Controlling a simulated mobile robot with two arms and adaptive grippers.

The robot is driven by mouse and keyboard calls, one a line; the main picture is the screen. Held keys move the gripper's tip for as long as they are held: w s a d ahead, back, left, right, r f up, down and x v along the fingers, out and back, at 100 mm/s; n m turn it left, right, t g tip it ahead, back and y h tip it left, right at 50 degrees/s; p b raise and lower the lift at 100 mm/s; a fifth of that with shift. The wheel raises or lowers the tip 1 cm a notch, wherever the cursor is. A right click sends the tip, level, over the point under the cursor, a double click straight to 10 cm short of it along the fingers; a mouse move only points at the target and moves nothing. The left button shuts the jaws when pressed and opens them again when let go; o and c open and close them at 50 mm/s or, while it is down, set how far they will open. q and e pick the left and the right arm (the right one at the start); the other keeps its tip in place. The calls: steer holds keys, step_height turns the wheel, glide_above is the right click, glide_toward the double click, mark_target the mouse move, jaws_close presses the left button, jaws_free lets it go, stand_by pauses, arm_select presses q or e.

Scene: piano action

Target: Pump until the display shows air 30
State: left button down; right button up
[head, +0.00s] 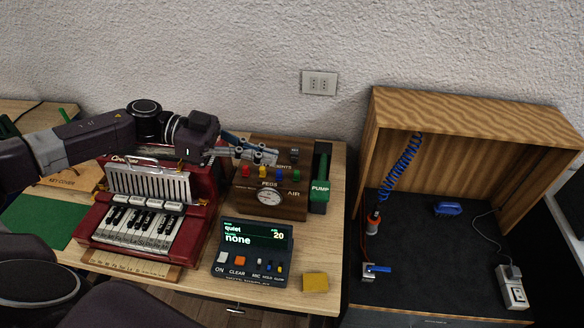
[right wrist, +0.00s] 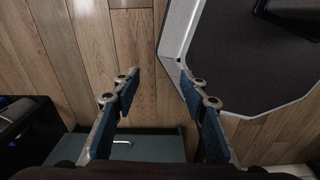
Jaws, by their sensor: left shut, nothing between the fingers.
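The display (head: 255,238) on the dark console reads "quiet", "none" and 20. The pump (head: 320,188) is a dark green upright piece with a "PUMP" label, at the right end of the wooden box (head: 285,207). A round gauge (head: 268,197) marked AIR is on the box front. My left gripper (head: 268,157) is shut and empty, above the box's coloured pegs and left of the pump, apart from it. My right gripper (right wrist: 160,85) is open and empty over the wooden floor in the right wrist view; it is not seen in the head view.
A red accordion-like instrument (head: 205,215) with piano keys stands left of the box. A yellow sponge-like block (head: 315,282) lies at the table's front right. A wooden-hooded bench (head: 470,115) with a blue coiled hose (head: 408,155) stands to the right.

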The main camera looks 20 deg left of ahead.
arm_select(q)
steer(key=w+d+f+p, duration=0.2)
steer(key=d+f+p, duration=0.2)
steer(key=d, duration=0.5)
steer(key=shift+w+f, duration=0.3)
steer(key=shift+f, duration=0.85)
arm_select(e)
steer(key=shift+w+r, duration=0.3)
steer(key=shift+r, duration=0.45)
steer(key=shift+w+r, duration=0.25)
steer(key=shift+r, duration=0.45)
steer(key=shift+w+r, duration=0.3)
steer(key=shift+r, duration=0.45)
